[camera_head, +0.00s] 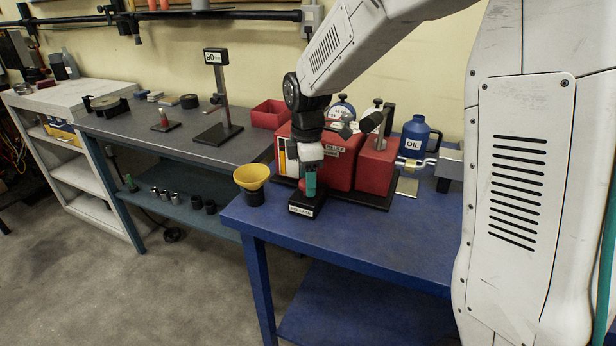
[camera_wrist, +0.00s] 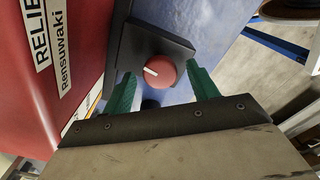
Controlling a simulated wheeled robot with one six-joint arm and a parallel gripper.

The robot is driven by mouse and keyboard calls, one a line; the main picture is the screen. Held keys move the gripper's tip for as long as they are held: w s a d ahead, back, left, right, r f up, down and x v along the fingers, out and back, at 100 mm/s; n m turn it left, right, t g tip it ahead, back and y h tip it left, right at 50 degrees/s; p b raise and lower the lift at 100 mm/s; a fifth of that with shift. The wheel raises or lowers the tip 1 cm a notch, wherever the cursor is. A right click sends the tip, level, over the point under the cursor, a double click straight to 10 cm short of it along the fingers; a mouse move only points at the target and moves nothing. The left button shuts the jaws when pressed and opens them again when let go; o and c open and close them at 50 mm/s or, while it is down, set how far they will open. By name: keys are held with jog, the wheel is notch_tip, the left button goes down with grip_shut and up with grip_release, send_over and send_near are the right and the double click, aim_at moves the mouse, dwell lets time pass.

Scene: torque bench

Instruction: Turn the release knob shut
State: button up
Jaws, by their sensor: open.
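The release knob (camera_wrist: 160,71) is a round red knob with a white pointer line, on a black block (camera_wrist: 148,42), in the wrist view. In the head view the black block (camera_head: 306,205) with a white label sits at the front of the blue bench, and my gripper mostly covers the knob. My gripper (camera_wrist: 162,88) is open, with one green finger on each side of the knob in the picture. Gaps show between the knob and both fingers. In the head view my gripper (camera_head: 309,186) points down over the block. I cannot tell whether its fingertips reach down around the knob.
A red press unit (camera_head: 343,168) stands right behind the block, close to my gripper. A yellow funnel (camera_head: 252,178) stands to the left. A blue oil jug (camera_head: 416,138) is at the back right. The blue bench front (camera_head: 370,235) is clear.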

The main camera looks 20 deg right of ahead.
jog(key=c, duration=1)
